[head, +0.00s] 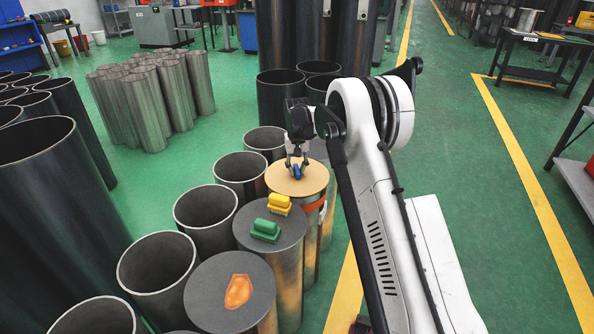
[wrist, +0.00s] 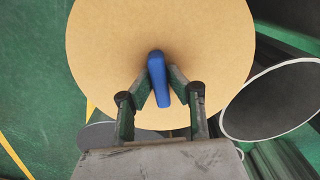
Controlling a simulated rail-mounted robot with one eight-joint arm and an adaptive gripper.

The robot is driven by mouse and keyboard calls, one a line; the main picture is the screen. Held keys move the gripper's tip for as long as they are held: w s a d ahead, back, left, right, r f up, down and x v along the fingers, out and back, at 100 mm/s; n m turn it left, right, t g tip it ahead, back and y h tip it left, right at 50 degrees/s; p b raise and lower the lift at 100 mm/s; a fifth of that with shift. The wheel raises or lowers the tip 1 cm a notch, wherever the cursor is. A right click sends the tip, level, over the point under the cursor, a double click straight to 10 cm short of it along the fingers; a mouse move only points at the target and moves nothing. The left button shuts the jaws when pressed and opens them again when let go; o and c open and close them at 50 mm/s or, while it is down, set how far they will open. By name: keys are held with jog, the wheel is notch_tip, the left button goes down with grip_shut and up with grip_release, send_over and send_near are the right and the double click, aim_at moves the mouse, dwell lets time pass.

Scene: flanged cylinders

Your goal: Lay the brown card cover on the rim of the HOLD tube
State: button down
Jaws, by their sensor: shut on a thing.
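The brown card cover (head: 282,181) is a flat tan disc with a blue handle (head: 297,172) at its middle. My gripper (head: 297,165) is above it, with its fingers shut on the blue handle. In the wrist view the cover (wrist: 100,50) fills the middle, and my gripper (wrist: 159,88) pinches the handle (wrist: 157,66) from both sides. No HOLD lettering can be read, and the rim under the cover is hidden.
Nearer is another grey top (head: 210,292) with an orange patch. Open dark tubes (head: 205,216) line the left side. Green floor (head: 475,170) lies clear on the right.

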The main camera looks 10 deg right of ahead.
aim_at(297, 169)
jog(key=shift+f+b, duration=0.35)
jog(key=shift+f, duration=0.25)
jog(key=c, duration=1.6)
grip_release()
notch_tip(297, 169, up, 12)
jog(key=shift+r, duration=0.1)
